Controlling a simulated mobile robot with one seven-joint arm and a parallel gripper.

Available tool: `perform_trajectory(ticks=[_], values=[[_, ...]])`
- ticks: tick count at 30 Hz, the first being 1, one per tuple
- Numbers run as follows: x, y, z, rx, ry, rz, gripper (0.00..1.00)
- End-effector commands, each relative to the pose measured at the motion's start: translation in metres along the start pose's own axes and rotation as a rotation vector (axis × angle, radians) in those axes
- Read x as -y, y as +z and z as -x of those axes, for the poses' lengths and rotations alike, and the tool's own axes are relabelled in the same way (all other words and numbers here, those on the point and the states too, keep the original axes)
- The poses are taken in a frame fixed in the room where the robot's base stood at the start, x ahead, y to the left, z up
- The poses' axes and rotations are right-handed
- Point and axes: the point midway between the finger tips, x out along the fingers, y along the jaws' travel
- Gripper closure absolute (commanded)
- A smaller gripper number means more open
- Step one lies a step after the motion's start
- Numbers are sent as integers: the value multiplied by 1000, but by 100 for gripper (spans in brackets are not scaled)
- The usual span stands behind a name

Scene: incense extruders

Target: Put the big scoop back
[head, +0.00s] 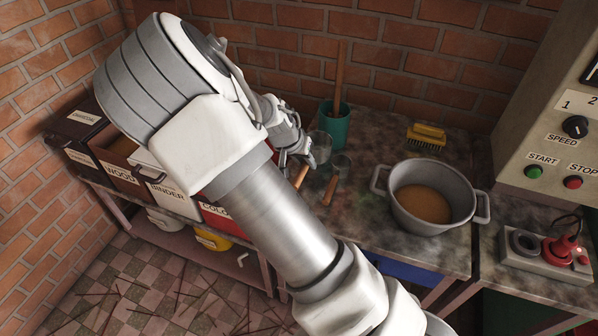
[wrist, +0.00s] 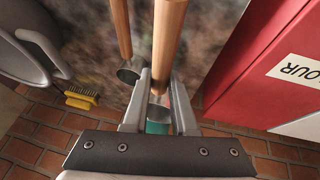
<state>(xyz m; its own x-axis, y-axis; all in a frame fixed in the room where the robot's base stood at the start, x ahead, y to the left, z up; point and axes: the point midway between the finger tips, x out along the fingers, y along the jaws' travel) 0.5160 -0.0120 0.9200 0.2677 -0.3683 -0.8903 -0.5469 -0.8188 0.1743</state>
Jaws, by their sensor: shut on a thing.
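My gripper (head: 306,160) is over the stone-topped table and shut on the wooden handle of the big scoop (head: 301,176). In the wrist view the handle (wrist: 168,42) runs up from between the two fingers (wrist: 159,105). The bowl of the big scoop is mostly hidden by the gripper in the wrist view; in the head view it appears just beyond the fingers. A smaller scoop (head: 329,189) with a wooden handle lies beside it on the right. It also shows in the wrist view (wrist: 121,28), apart from the fingers. I cannot tell whether the big scoop touches the table.
A teal cup (head: 333,130) with a wooden stick stands behind the gripper. A yellow brush (head: 426,135) and a grey pot (head: 431,216) of brown powder are to the right. Labelled boxes, including the red colour box (head: 225,221), line the left. Brick walls (head: 290,40) stand behind.

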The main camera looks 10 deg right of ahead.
Motion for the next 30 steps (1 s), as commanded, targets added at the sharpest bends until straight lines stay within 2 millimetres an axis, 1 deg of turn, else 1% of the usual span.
perform_trajectory(ticks=[1,3,7,11,18,29,30], values=[[8,-3,-7,-1,2,0,100],[18,-6,-12,-2,1,0,100],[29,-8,-19,0,0,-1,100],[31,-7,-25,1,1,-1,100],[37,7,-54,0,1,0,100],[38,9,-58,0,-1,0,100],[38,10,-58,1,-1,0,71]])
